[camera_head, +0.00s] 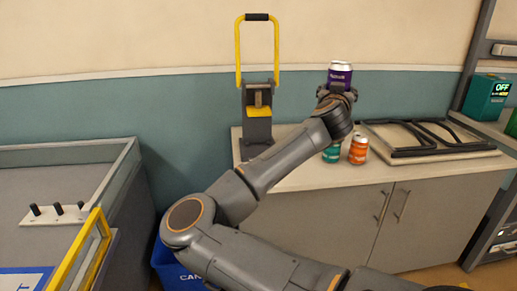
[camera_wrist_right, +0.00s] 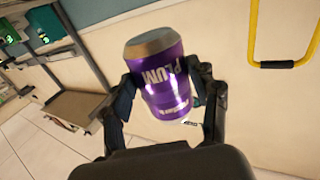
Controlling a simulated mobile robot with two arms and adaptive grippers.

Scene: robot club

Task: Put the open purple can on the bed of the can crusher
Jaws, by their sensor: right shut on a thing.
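The purple can (camera_head: 340,73) is held up above the counter in the head view. My right gripper (camera_head: 337,92) is shut on its lower part. In the right wrist view the purple can (camera_wrist_right: 158,75) reads "PLUM" and sits between the two fingers of the right gripper (camera_wrist_right: 163,100). The can crusher (camera_head: 257,115) stands on the counter's left end, left of the can, with its yellow handle (camera_head: 238,50) raised. My left gripper is not in view.
A teal can (camera_head: 332,153) and an orange can (camera_head: 358,150) stand on the counter (camera_head: 300,180) below my right gripper. A dark frame (camera_head: 425,137) lies on a board at the right. A blue bin (camera_head: 165,262) is on the floor at the left.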

